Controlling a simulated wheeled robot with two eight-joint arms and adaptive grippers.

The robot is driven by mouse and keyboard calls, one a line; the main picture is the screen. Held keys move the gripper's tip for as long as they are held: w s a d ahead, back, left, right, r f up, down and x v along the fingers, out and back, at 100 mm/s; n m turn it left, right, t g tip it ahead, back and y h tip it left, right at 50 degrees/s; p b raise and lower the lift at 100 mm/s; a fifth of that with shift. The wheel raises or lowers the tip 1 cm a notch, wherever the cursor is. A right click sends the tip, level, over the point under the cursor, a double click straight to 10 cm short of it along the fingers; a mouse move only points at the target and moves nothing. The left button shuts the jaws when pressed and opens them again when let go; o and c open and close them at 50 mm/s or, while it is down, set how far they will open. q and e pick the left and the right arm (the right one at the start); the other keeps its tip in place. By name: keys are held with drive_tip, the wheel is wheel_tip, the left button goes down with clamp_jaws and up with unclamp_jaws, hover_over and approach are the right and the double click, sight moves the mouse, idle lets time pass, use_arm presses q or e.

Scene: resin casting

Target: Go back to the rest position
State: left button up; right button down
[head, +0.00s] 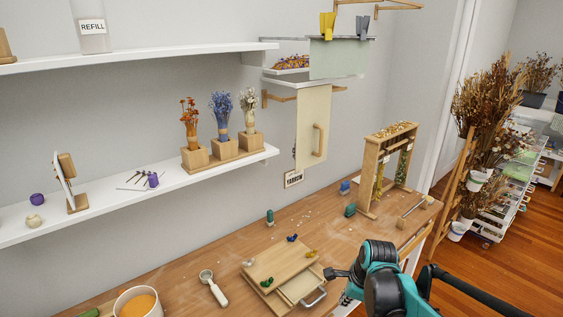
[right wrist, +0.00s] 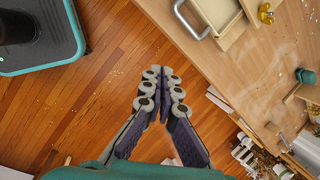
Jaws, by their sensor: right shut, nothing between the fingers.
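My right gripper (head: 345,290) is at the lower right of the head view, by the front edge of the wooden workbench (head: 180,260). Its fingers are partly hidden by my own wrist. In the right wrist view the gripper (right wrist: 160,78) has its fingertips together with nothing between them. It hangs over the wooden floor (right wrist: 95,85), beside the bench edge and apart from the bench things. My left gripper is in neither view.
A wooden box with an open drawer (head: 300,287), a scoop (head: 213,288) and a cup of orange material (head: 137,303) are on the bench. A wooden rack (head: 368,175) stands behind. Shelves (head: 240,160) line the wall. Floor is clear below the gripper.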

drive_tip(key=s+r+n+t, duration=0.2)
drive_tip(key=s+n, duration=0.7)
drive_tip(key=n, duration=0.2)
drive_tip(key=s+r+n+t+h, duration=0.1)
drive_tip(key=s+r+n, duration=0.1)
drive_tip(key=s+n, duration=0.7)
drive_tip(key=shift+s+a+r+n+t, duration=0.15)
drive_tip(key=shift+a+n+t, duration=0.2)
drive_tip(key=shift+n, duration=0.65)
